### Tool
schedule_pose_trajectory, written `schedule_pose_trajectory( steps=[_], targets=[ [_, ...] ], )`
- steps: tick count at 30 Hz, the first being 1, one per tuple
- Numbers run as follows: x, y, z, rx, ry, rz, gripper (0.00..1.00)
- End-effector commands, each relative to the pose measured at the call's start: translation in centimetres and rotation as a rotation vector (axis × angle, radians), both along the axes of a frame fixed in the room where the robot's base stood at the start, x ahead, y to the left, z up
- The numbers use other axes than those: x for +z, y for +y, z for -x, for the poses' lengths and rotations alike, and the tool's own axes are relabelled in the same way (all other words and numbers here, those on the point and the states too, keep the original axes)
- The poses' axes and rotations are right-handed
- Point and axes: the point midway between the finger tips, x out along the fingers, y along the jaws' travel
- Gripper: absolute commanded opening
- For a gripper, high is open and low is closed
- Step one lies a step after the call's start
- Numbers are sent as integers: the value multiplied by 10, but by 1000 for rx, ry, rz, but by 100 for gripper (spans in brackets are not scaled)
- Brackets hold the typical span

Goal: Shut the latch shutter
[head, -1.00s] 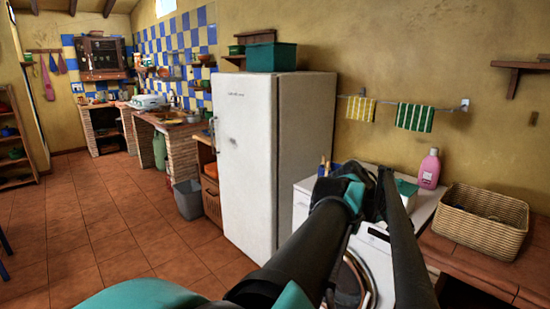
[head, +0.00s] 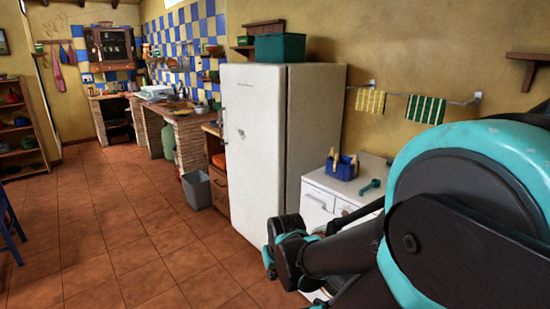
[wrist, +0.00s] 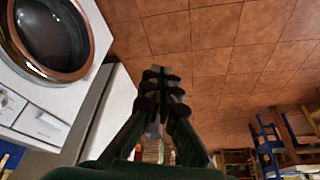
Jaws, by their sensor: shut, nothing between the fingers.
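No part is clearly recognisable as a latch shutter. The nearest likeness is a dark wooden wall cabinet (head: 110,48) on the far tiled wall in the head view. It is too small to tell whether its front is open or shut, and no latch can be made out. My gripper (wrist: 160,78) is in the middle of the wrist view, its dark fingers shut together and empty. It points over the tiled floor beside a white washing machine (wrist: 20,75), far from the cabinet. My arm fills the right of the head view.
A white fridge (head: 252,160) stands in the middle, with a grey bin (head: 196,190) to its left. A blue caddy (head: 346,167) sits on the white top at right. The tiled floor (head: 110,230) at left is clear; a blue chair (head: 8,225) stands at its edge.

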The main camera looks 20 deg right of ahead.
Motion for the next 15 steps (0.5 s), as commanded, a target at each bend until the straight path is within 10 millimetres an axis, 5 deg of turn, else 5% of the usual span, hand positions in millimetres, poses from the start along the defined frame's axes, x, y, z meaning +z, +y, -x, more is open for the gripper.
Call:
schedule_pose_trajectory(
  steps=[8, 11, 15],
  targets=[
    [2, -9, -2, -18, 7, 18, 0],
    [6, -36, -6, -70, 30, 70, 0],
    [20, -107, -6, -204, 106, 201, 0]
  ],
)
